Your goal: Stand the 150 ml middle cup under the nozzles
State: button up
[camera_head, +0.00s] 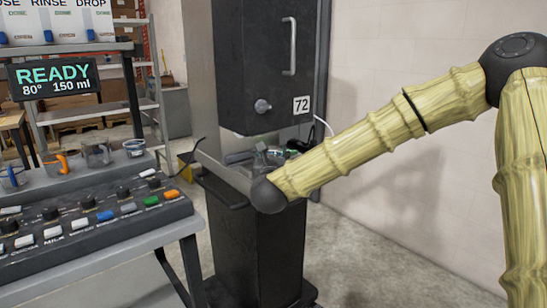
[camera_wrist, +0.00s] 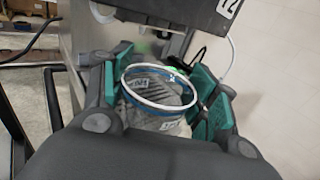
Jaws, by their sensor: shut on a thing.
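A clear cup (camera_wrist: 160,108) with a white and blue rim fills the middle of the wrist view. Small labels show on it, too blurred to read. My gripper (camera_wrist: 165,78) is shut on the cup, with green-padded fingers on both sides of it. In the head view my gripper (camera_head: 272,156) is small and partly hidden behind my own arm, in front of a dark cabinet (camera_head: 262,75) marked 72. I cannot make out the cup clearly there. No nozzles are clearly visible. A display (camera_head: 54,77) reads READY, 80°, 150 ml.
A control panel (camera_head: 95,228) with knobs and coloured switches stands at the left. Several cups, including a grey one (camera_head: 97,155), stand behind it. A black bin-like stand (camera_head: 262,240) is below my gripper. Floor at the right is clear.

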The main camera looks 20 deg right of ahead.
jog(key=shift+w+d+f+p, duration=0.1)
jog(key=shift+w+p, duration=0.8)
jog(key=shift+w, duration=1.75)
jog(key=shift+w+f+p, duration=0.1)
jog(key=shift+w+p, duration=0.8)
jog(key=shift+w, duration=1.75)
jog(key=shift+w+f, duration=0.15)
jog(key=shift+w, duration=0.15)
jog(key=shift+f+b, duration=0.95)
jog(key=shift+b, duration=0.15)
jog(key=shift+f+b, duration=0.6)
jog(key=shift+b, duration=0.15)
jog(key=o, duration=0.9)
jog(key=shift+o, duration=0.2)
jog(key=shift+s, duration=0.1)
